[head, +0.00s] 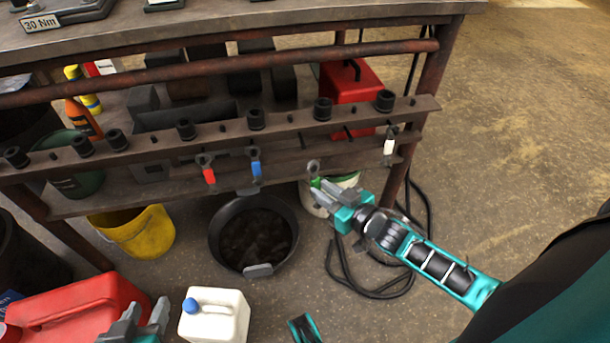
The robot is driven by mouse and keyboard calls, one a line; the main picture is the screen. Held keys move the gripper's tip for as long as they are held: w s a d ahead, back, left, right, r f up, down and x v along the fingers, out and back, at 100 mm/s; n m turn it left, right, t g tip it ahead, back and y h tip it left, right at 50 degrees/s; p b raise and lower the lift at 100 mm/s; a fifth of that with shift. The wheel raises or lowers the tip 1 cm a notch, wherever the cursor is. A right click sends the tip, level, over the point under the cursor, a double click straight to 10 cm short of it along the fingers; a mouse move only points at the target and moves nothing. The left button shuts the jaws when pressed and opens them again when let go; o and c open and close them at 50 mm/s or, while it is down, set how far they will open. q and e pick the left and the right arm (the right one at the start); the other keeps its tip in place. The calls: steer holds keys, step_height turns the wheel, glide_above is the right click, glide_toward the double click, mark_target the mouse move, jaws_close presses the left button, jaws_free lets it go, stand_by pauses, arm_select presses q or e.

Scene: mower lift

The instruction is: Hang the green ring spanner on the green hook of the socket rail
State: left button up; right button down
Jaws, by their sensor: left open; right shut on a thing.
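My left gripper (145,318) is open and empty at the bottom left, far from the rail.
A black pan (222,244), yellow bucket (150,236), white jug (218,318) and red can (75,312) stand on the floor. The bench leg (432,75) is at right.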

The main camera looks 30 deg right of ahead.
mark_target(318, 180)
steer(key=shift+w+f+b, duration=0.1)
steer(key=shift+w+b, duration=0.3)
steer(key=shift+w, duration=0.45)
steer(key=shift+w+d+b, duration=0.1)
steer(key=shift+w+b, duration=0.2)
steer(key=shift+w, duration=0.2)
steer(key=shift+w+d+f+b, duration=0.15)
steer(key=shift+w+b, duration=0.3)
steer(key=shift+w, duration=0.3)
steer(key=shift+w+d+b, duration=0.2)
steer(key=shift+w+b, duration=0.25)
steer(key=shift+w, duration=0.3)
arm_select(q)
steer(key=shift+w+d+f+h+b, duration=0.2)
steer(key=shift+d+f+b, duration=0.15)
steer(key=shift+f+b, duration=0.2)
steer(key=shift+w+d+f+h+b, duration=0.1)
steer(key=shift+w+d+f+b, duration=0.15)
steer(key=shift+f+b, duration=0.3)
arm_select(e)
steer(key=shift+w+d+f, duration=0.1)
steer(key=shift+w+d, duration=0.05)
steer(key=shift+w, duration=0.5)
steer(key=shift+w+d+f, duration=0.1)
steer(key=shift+w+d, duration=0.1)
steer(key=shift+w, duration=0.45)
steer(key=shift+w+d+f, duration=0.1)
steer(key=shift+w+d, duration=0.05)
steer(key=shift+w, duration=0.5)
